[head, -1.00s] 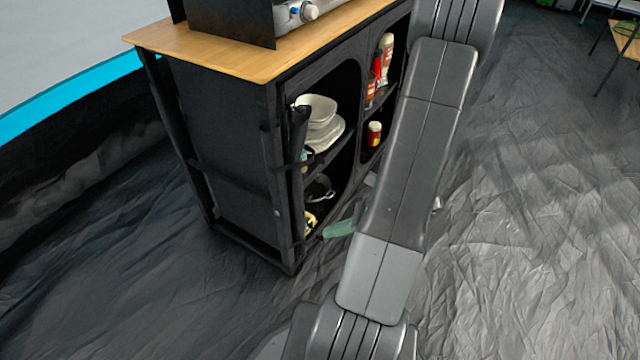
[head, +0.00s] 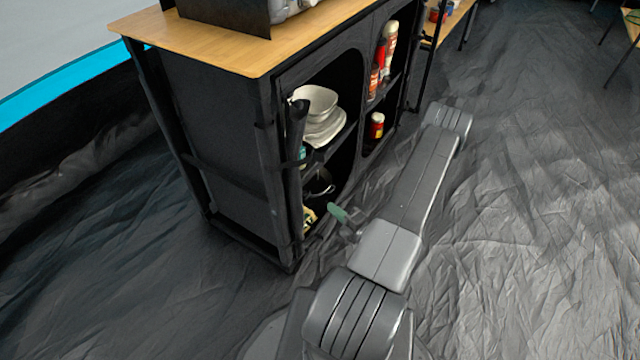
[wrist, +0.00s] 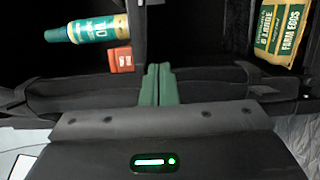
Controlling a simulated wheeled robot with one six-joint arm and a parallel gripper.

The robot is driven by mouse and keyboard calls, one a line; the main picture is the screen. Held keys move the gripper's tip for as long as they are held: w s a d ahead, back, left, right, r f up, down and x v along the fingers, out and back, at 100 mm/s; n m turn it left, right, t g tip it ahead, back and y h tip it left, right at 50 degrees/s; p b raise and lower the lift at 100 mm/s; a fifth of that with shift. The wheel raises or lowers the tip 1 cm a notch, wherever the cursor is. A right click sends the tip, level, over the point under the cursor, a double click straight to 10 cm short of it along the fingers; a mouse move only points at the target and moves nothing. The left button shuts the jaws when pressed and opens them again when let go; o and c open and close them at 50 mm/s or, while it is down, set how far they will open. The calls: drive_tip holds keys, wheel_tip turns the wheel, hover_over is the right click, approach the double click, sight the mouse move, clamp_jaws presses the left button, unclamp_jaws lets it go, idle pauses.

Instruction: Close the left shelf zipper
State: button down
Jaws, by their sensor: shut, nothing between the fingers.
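The black fabric shelf cabinet (head: 220,160) stands at the left centre of the head view under a wooden top. Its left compartment is open and shows stacked white dishes (head: 318,112). A dark rolled flap (head: 297,135) hangs at its left edge; I cannot make out the zipper or its pull. My gripper (head: 338,212), with green fingers, is low in front of the left compartment. In the wrist view my gripper (wrist: 158,72) has its fingers together and empty, in front of a dark fabric edge (wrist: 215,80) of the shelf.
In the wrist view, an oil bottle (wrist: 88,29), a red box (wrist: 121,60) and a farm eggs pack (wrist: 283,30) are inside the shelf. The right compartment holds red bottles (head: 383,55) and a jar (head: 375,126). The floor (head: 520,220) at right is clear.

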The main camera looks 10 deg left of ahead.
sight(318, 176)
drive_tip(key=w+a+b, duration=0.3)
drive_tip(key=w+a, duration=0.4)
drive_tip(key=w, duration=0.2)
drive_tip(key=shift+w+b, duration=0.25)
drive_tip(key=shift+b, duration=0.1)
drive_tip(key=shift+d+f, duration=0.1)
